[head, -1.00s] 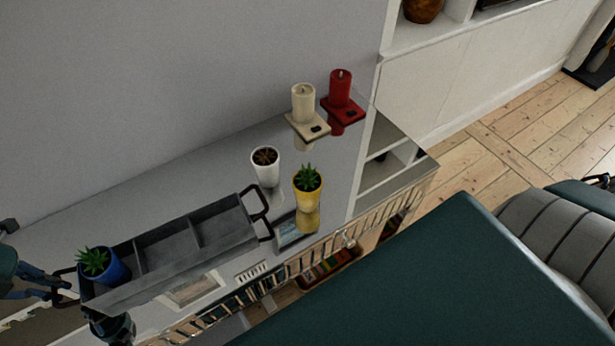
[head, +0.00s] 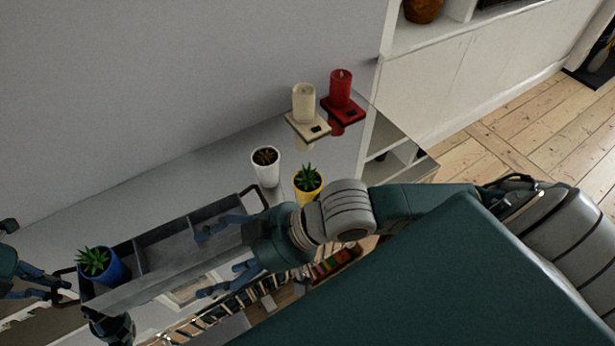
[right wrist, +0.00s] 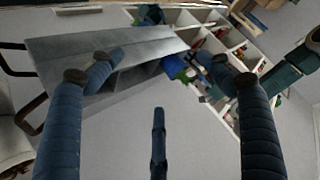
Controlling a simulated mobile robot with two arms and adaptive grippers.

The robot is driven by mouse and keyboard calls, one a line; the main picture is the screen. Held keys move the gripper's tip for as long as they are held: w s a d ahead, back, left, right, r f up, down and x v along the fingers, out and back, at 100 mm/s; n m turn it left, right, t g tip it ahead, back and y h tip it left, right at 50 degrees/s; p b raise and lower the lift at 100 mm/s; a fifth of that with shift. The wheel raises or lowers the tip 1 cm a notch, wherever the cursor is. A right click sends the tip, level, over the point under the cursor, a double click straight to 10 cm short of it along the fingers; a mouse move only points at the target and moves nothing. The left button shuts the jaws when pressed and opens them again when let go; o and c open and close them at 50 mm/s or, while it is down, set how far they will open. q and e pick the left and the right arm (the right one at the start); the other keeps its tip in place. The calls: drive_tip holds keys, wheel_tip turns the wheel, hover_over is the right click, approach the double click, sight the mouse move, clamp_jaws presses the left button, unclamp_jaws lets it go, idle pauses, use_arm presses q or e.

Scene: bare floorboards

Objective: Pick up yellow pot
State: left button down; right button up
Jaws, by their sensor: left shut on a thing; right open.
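The yellow pot (head: 304,197) holds a small green succulent and stands upright on the reflective shelf top in the head view. My right arm hides its lower part. I cannot make it out in the right wrist view. My right gripper (head: 207,264) is open and empty, to the left of the yellow pot, with its fingers by the grey tray (head: 160,275). The right gripper's spread fingers also show in the right wrist view (right wrist: 160,75). My left gripper (head: 58,287) is shut on the tray's left handle.
A blue pot (head: 113,270) with a succulent sits in the tray's left compartment. A white pot (head: 266,172) stands left of the yellow pot. A cream candle (head: 303,104) and a red candle (head: 340,90) stand behind on small stands. The grey wall is behind.

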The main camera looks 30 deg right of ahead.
drive_tip(key=w+d+r+m+h, duration=0.1)
drive_tip(key=w+d+m+h, duration=0.2)
drive_tip(key=d, duration=0.2)
drive_tip(key=m+h, duration=0.8)
approach(309, 179)
drive_tip(key=shift+g, duration=0.4)
drive_tip(key=x, duration=0.6)
drive_tip(key=shift+w+f, duration=0.15)
drive_tip(key=shift+w, duration=0.2)
drive_tip(key=shift+x, duration=2.95)
drive_tip(key=c, duration=1.6)
